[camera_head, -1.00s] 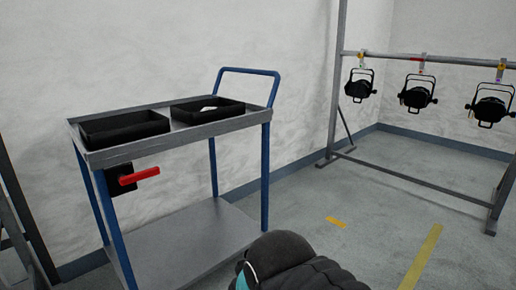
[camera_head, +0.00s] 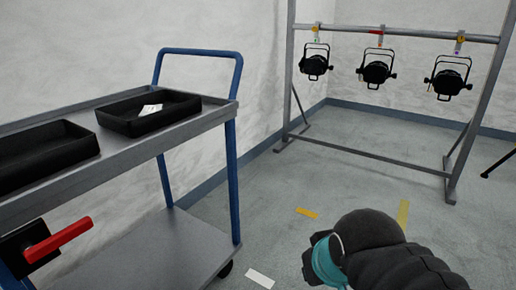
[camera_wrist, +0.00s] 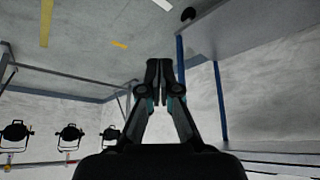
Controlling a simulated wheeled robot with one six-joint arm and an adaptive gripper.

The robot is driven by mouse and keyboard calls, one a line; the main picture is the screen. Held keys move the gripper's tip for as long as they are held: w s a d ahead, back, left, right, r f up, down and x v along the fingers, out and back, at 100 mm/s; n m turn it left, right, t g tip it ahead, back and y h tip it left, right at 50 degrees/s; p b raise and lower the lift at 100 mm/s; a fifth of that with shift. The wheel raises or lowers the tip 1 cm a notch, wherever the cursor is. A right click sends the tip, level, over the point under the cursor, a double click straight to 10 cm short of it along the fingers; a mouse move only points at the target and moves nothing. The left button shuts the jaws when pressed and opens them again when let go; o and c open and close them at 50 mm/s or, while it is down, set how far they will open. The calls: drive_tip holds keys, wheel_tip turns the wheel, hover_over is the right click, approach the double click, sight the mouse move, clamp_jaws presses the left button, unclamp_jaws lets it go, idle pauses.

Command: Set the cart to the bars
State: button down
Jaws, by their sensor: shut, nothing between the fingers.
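The cart (camera_head: 195,240) has a grey top, a lower shelf and blue legs with a blue push handle (camera_head: 238,75), and stands at the left in the head view. A red lever (camera_head: 58,241) sticks out of a dark plate on its near side. The bar frame (camera_head: 400,33) stands at the back with several black par cans (camera_head: 377,72) hanging from its top bar. They also show upside down in the wrist view (camera_wrist: 69,133). My gripper (camera_wrist: 158,62) is shut and empty, over open floor right of the cart. In the head view my arm hides its fingertips.
Two black trays (camera_head: 150,112) sit on the cart top, the far one holding a white tag (camera_head: 151,109). Yellow strips (camera_head: 306,212) and a white strip (camera_head: 260,278) mark the floor. The floor between cart and bar frame is clear. A dark leg (camera_head: 500,163) shows at the right edge.

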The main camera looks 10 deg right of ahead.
drive_tip(key=w+a+r+n+t+y+b, duration=0.1)
drive_tip(key=w+a+n+t, duration=0.3)
drive_tip(key=w, duration=0.8)
drive_tip(key=w+a+n+t+y+b, duration=0.15)
drive_tip(key=w+a+n, duration=0.4)
drive_tip(key=w, duration=0.55)
drive_tip(key=n+t+h, duration=0.2)
drive_tip(key=n+t, duration=0.5)
drive_tip(key=n, duration=0.2)
approach(227, 156)
drive_tip(key=w+a+r, duration=0.2)
drive_tip(key=w+a, duration=0.1)
drive_tip(key=shift+g+y, duration=0.25)
drive_tip(key=shift+w+d+r, duration=0.1)
drive_tip(key=shift+w+d, duration=0.45)
drive_tip(key=shift+w, duration=0.35)
drive_tip(key=shift+w+d+r, duration=0.1)
drive_tip(key=shift+w+d, duration=0.45)
drive_tip(key=shift+w, duration=0.35)
drive_tip(key=shift+w+d, duration=0.1)
